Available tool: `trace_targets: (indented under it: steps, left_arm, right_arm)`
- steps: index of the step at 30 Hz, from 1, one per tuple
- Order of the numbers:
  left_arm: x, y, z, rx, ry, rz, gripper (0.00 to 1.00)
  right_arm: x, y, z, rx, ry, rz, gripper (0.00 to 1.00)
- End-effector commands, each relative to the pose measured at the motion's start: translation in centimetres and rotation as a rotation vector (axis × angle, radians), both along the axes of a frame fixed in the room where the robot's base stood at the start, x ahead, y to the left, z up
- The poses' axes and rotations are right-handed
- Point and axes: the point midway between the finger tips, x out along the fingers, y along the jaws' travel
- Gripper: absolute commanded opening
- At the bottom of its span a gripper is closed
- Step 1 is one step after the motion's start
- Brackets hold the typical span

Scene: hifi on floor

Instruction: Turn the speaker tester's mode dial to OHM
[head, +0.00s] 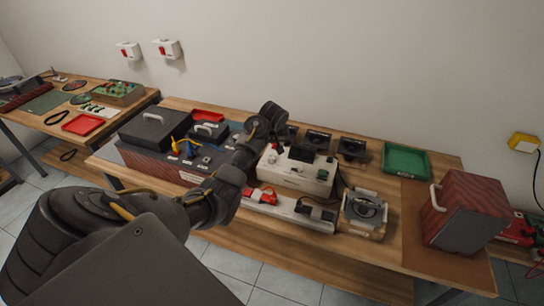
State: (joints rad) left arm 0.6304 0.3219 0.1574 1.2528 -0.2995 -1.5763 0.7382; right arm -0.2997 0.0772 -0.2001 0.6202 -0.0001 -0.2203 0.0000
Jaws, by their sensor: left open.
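The speaker tester looks to be the cream-coloured box (294,181) with a small dark screen on top, on the middle of the workbench. Small dark and red controls show on it, but I cannot make out which is the mode dial or where it points. My left arm reaches in from the lower left, across the bench. My left gripper (270,116) is at the far end of that arm, above and behind the tester's left side. Its jaws are open and appear empty; the fingertips are hard to make out. My right gripper is out of view.
A white strip with red and black parts (290,210) lies in front of the tester. A framed round speaker (364,210) is to its right. A green tray (405,160) and a red-sided box with a handle (466,211) stand further right. A dark case (155,130) is left.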

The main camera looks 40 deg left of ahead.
Motion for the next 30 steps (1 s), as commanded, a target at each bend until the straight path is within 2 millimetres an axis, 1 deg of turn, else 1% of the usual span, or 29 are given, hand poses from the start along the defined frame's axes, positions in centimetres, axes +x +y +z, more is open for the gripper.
trace_targets:
  steps: [5,8,12,15,18,21,30]
  left_arm:
    - [0.6,0.7,-2.4,0.001,0.005,0.001,0.51]
    - [1.1,1.2,-4.2,0.001,0.006,0.001,0.51]
    - [1.9,1.8,-6.5,0.001,0.005,-0.001,0.51]
    - [2.3,2.1,-7.8,0.000,0.003,0.000,0.51]
    - [2.6,2.4,-8.7,0.001,0.002,-0.001,0.51]
    - [2.8,2.5,-9.2,0.001,0.001,-0.001,0.51]
    - [2.9,2.6,-9.5,0.002,0.000,-0.001,0.51]
  right_arm:
    - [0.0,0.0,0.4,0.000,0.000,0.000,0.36]
    - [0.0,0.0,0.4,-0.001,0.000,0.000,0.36]
    - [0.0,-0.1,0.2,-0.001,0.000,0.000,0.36]
    - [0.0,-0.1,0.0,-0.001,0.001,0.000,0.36]
    - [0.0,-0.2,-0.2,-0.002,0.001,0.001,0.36]
    - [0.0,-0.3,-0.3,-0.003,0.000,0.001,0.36]
    - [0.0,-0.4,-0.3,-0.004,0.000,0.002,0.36]
